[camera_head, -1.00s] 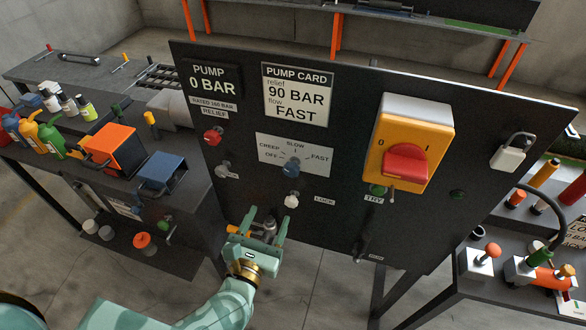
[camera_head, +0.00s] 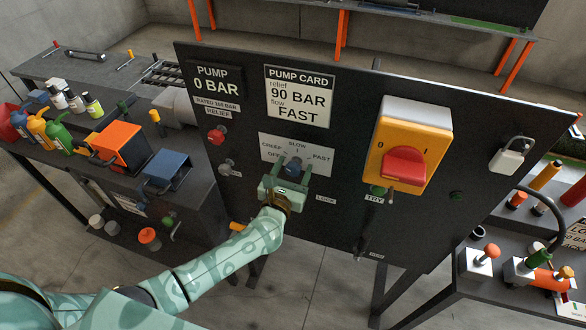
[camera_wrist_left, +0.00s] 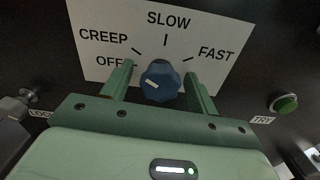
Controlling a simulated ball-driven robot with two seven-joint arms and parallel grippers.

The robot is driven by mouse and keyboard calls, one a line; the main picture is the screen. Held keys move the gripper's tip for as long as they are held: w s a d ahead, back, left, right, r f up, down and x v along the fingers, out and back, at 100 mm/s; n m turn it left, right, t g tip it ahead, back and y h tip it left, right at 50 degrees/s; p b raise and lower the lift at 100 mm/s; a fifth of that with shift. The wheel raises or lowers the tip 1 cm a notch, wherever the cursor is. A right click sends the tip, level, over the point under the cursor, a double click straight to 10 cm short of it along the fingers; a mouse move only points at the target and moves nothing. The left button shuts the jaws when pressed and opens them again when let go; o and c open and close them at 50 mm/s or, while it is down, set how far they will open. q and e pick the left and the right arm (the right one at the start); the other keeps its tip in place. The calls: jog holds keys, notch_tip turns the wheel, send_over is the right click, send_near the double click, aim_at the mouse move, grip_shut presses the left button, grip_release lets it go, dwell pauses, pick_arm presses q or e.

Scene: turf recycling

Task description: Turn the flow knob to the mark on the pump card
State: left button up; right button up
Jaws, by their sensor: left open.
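The blue flow knob (camera_head: 292,165) sits on a white dial plate (camera_head: 318,148) marked OFF, CREEP, SLOW and FAST. In the left wrist view the knob (camera_wrist_left: 161,82) shows a white pointer line on its left side, towards OFF. My left gripper (camera_head: 286,180) is open in front of the dial. In the wrist view its two fingers stand on either side of the knob, with gaps showing, so it is not closed on it. The pump card (camera_head: 298,97) above reads relief 90 BAR, flow FAST. My right gripper is not in view.
A pump display (camera_head: 216,81) reads 0 BAR. A red relief knob (camera_head: 217,135) is left of the dial. A yellow switch box (camera_head: 418,115) with a red handle and a padlock (camera_head: 510,155) are to the right. A green TRY button (camera_wrist_left: 284,103) is right of the dial.

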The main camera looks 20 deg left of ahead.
pick_arm(q)
jog(key=c, duration=1)
